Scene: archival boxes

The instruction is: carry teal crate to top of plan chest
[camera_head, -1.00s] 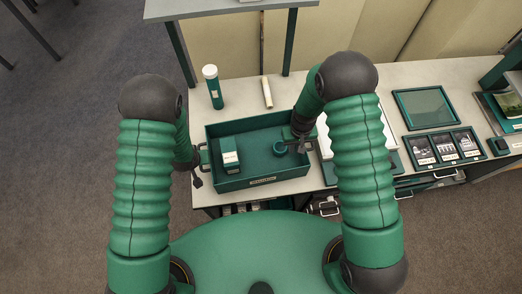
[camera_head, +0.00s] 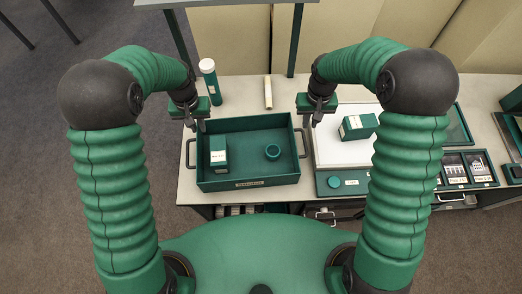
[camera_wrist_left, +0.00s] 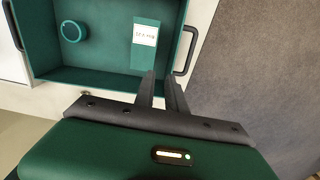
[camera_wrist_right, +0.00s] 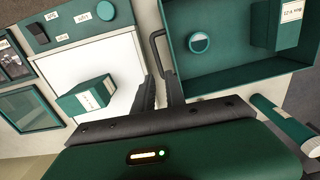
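The teal crate (camera_head: 250,184) stands upright on a pale worktop (camera_head: 290,196), between my arms. It holds a white-labelled box (camera_head: 218,156) and a small round teal container (camera_head: 272,152). Its black end handles show in the left wrist view (camera_wrist_left: 186,52) and right wrist view (camera_wrist_right: 159,50). My left gripper (camera_head: 201,126) is above the crate's back left corner, fingers parted and empty. My right gripper (camera_head: 311,124) is near the back right corner, also parted and empty. Neither holds a handle. I cannot tell for certain which furniture is the plan chest.
Right of the crate, a green box (camera_head: 358,125) lies on a white-topped device (camera_head: 342,183). A raised shelf (camera_head: 230,2) is at the back.

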